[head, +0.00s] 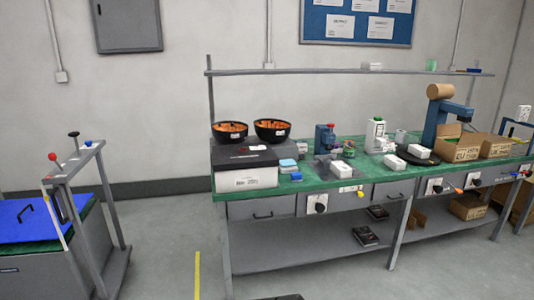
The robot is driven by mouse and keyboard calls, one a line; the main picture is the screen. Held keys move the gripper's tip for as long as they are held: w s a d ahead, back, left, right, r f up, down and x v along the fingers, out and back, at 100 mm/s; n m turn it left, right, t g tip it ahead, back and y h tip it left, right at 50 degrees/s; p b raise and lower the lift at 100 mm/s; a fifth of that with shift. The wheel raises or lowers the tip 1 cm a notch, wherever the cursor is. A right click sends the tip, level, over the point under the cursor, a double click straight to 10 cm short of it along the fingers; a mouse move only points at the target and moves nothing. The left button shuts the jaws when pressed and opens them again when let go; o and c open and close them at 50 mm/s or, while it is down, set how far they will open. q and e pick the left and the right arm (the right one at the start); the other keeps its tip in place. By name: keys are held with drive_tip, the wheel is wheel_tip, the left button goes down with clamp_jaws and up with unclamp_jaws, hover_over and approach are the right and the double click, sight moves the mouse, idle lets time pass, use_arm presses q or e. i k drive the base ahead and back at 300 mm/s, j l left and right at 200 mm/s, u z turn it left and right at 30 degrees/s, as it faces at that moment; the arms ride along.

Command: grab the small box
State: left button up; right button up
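Several small white boxes sit on the green-topped workbench (314,186). One small white box (341,170) is near the front edge, left of the middle. A second small white box (395,162) lies to its right. A third small white box (419,151) rests on or beside a dark round plate. I cannot tell which one is the small box meant. Neither of my grippers is in view.
Two black bowls of orange pieces (230,131) (272,131) stand at the left end. Open cardboard boxes (459,150) stand at the right. A cart with a blue top (22,219) is at far left. The floor with a yellow line (197,276) is clear.

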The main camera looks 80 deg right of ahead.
sight(396, 165)
drive_tip(key=z, duration=3.7)
drive_tip(key=i+l+z, duration=0.4)
drive_tip(key=i, duration=0.25)
drive_tip(key=i+l+z, duration=0.15)
drive_tip(key=i, duration=0.7)
drive_tip(key=i+l+z, duration=0.2)
drive_tip(key=i, duration=0.65)
